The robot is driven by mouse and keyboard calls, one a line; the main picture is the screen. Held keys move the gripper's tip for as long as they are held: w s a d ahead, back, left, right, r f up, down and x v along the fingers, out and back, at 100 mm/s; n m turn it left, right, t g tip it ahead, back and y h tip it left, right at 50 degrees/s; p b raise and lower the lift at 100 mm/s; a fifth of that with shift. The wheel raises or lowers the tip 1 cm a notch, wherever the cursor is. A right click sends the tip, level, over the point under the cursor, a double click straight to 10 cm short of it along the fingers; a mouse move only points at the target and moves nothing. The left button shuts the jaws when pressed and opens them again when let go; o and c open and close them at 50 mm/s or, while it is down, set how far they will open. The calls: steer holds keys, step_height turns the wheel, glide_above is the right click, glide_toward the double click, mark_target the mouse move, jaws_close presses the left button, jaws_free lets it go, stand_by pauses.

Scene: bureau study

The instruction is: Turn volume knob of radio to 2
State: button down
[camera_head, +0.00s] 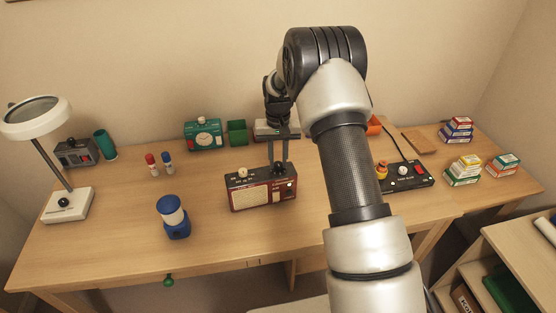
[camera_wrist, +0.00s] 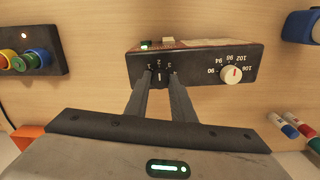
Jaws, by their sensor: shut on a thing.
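The radio (camera_head: 262,190) is a small red and black box with a cream speaker grille, standing upright on the desk. In the wrist view its dark top face (camera_wrist: 200,66) shows a white tuning dial (camera_wrist: 232,74) with a red mark and frequency numbers. The volume knob (camera_wrist: 159,80) is small and dark with a pale pointer line; small digits arc beside it, partly hidden by the fingers. My gripper (camera_head: 278,166) reaches down from above, its two fingers shut on the volume knob; it also shows in the wrist view (camera_wrist: 160,77). The exact pointer setting is too small to read surely.
A black panel (camera_head: 406,177) with coloured knobs lies right. The desk front is clear.

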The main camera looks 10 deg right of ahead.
mark_target(278, 163)
steer(key=c, duration=1.5)
jaws_free()
steer(key=shift+r, duration=0.1)
step_height(278, 163, up, 17)
steer(key=shift+r, duration=0.1)
